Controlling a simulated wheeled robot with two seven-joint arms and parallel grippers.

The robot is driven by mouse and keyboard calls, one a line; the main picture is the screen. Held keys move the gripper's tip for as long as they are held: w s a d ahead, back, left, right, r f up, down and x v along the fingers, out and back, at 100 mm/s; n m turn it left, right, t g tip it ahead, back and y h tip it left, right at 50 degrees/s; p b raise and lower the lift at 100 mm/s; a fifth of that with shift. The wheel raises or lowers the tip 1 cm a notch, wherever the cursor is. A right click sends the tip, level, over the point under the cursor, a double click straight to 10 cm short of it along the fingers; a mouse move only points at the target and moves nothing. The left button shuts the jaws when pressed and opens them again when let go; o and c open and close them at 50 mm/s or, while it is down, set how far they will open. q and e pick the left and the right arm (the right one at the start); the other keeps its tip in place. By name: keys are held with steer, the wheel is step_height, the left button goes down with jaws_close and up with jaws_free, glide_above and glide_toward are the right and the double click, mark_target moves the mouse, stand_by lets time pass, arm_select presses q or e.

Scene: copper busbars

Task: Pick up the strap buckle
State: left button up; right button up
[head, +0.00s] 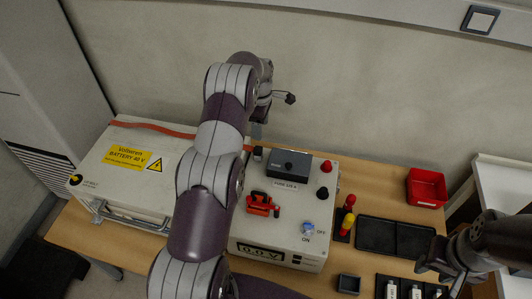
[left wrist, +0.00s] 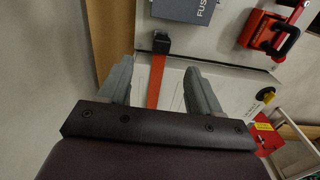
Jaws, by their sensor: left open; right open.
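The strap buckle is a small black piece at the end of the orange strap (head: 155,127). In the head view the buckle (head: 257,153) shows just right of my left arm, beside the grey fuse box. In the left wrist view the buckle (left wrist: 162,42) lies beyond and between the fingertips, with the orange strap (left wrist: 154,88) running down from it. My left gripper (left wrist: 158,67) is open and empty; in the head view it (head: 258,131) is just behind the buckle, partly hidden by my arm. My right gripper (head: 433,262) is open at the lower right, away from the buckle.
The white battery box (head: 125,185) stands left. The grey fuse box (head: 288,164) and a red lockout device (head: 262,205) sit on the white unit beside the buckle. A red bin (head: 427,188) and black tray (head: 380,237) are on the table to the right. The wall is close behind.

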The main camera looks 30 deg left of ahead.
mark_target(258, 149)
arm_select(q)
steer(key=shift+s+a+f+b, duration=0.15)
steer(key=shift+a+f+b, duration=0.15)
steer(key=shift+f+b, duration=0.2)
steer(key=shift+s+a+f+b, duration=0.1)
steer(key=shift+a+f+b, duration=0.2)
steer(key=shift+f+b, duration=0.15)
steer(key=f+b, duration=0.2)
steer(key=b, duration=0.1)
steer(key=d+f+b, duration=0.1)
steer(key=f+b, duration=0.1)
steer(key=f, duration=0.1)
steer(key=shift+w+f+b, duration=0.2)
steer(key=shift+f+b, duration=0.15)
steer(key=shift+b, duration=0.05)
steer(key=f, duration=0.1)
steer(key=f+p, duration=0.1)
steer(key=f, duration=0.2)
steer(key=shift+s+a+f, duration=0.25)
steer(key=shift+s+a, duration=0.05)
steer(key=shift+a, duration=0.05)
steer(key=shift+w+f, duration=0.1)
steer(key=shift+f, duration=0.25)
arm_select(e)
step_height(258, 149, down, 6)
steer(key=shift+a+f, duration=0.2)
steer(key=shift+a, duration=0.05)
arm_select(q)
steer(key=c, duration=1.1)
